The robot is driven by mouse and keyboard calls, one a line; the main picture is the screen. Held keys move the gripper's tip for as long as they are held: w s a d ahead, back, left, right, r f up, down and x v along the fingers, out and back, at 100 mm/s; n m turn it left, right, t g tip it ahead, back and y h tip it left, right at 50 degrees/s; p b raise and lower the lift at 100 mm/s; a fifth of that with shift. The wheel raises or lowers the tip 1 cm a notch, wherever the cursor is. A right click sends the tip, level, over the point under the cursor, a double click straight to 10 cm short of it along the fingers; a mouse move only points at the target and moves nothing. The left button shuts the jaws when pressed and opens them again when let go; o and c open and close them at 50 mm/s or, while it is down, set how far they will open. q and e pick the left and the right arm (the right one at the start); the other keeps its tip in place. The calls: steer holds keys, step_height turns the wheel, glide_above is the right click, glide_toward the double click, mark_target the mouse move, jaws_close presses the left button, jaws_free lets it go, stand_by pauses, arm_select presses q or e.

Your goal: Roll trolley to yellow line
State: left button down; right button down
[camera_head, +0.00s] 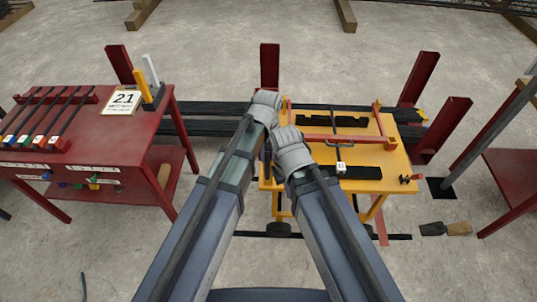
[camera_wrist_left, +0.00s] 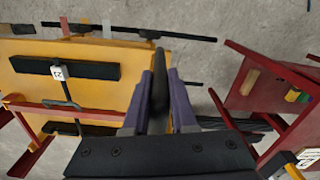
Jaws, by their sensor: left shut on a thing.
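The yellow trolley (camera_head: 395,160) stands on the concrete floor right of centre, with a dark wheel showing below its near left side. Its yellow top also shows in the left wrist view (camera_wrist_left: 105,85). My left gripper (camera_wrist_left: 158,95) is at the trolley's left edge, its purple-grey fingers shut around a dark upright bar (camera_wrist_left: 158,72), which looks like the trolley's handle. In the head view my forearms and wrists cover much of this spot. My right wrist is beside it, but its fingers are hidden. I cannot make out a yellow line on the floor.
Another red table (camera_head: 515,175) and a trowel-like tool (camera_head: 445,229) are right. The floor farther back is mostly open.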

arm_select(q)
steer(key=shift+d, duration=0.35)
arm_select(e)
steer(key=shift+d, duration=0.3)
arm_select(q)
steer(key=c, duration=0.7)
jaws_free()
steer(key=shift+c, duration=0.2)
arm_select(e)
steer(key=shift+r, duration=0.1)
arm_select(q)
step_height(320, 180, up, 8)
steer(key=p, duration=0.8)
arm_select(e)
step_height(320, 180, up, 8)
arm_select(q)
steer(key=shift+f, duration=0.1)
arm_select(e)
steer(key=shift+f, duration=0.2)
